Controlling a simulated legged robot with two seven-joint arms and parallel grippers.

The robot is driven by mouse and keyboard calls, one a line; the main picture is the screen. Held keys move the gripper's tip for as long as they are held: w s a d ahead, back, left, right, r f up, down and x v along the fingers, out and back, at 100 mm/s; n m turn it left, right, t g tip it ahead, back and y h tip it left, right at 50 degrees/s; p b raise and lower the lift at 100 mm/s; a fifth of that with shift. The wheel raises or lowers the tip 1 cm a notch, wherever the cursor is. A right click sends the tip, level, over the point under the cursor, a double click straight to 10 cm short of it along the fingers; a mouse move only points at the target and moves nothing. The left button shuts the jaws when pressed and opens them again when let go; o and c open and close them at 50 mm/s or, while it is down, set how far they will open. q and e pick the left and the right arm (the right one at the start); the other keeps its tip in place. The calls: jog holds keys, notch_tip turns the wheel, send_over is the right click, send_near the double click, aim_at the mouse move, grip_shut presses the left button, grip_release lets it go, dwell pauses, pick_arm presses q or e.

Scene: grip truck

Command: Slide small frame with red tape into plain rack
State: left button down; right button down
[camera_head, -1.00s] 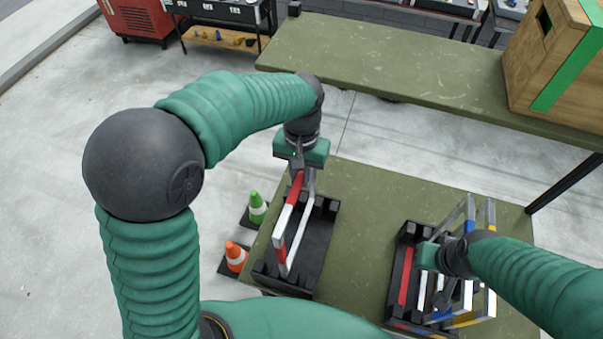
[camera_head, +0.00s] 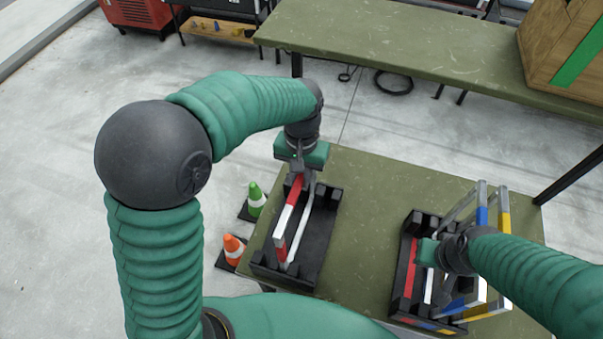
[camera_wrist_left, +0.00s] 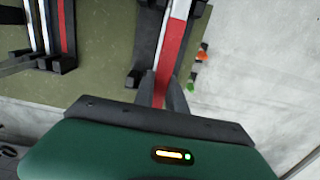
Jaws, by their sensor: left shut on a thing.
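The small frame with red tape (camera_head: 287,212) is a pale metal frame with red and white bands. My left gripper (camera_head: 300,170) is shut on its far end. In the left wrist view, the red part of the frame (camera_wrist_left: 171,50) runs between the left fingertips (camera_wrist_left: 167,92). The plain black rack (camera_head: 322,236) stands on the green table, directly below the gripper. The frame stands upright within the rack's outline; its seating in the slots cannot be made out. My right gripper (camera_head: 432,252) is at the other rack, its fingers too hidden to read.
A second black rack (camera_head: 408,290) with a red strip holds frames with blue and yellow tape (camera_head: 482,220) at the right. A green cone (camera_head: 256,198) and an orange cone (camera_head: 233,248) stand left of the table. Bare green tabletop (camera_head: 370,210) lies between the racks.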

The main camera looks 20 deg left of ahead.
pick_arm(q)
jog(key=shift+a, duration=0.15)
jog(key=shift+f, duration=0.2)
jog(key=c, duration=1.3)
grip_release()
jog(key=r, duration=0.5)
jog(key=r+b, duration=0.1)
jog(key=r, duration=0.5)
jog(key=r+b, duration=0.1)
jog(key=r, duration=0.4)
jog(key=shift+w+r, duration=0.3)
jog(key=shift+r, duration=0.1)
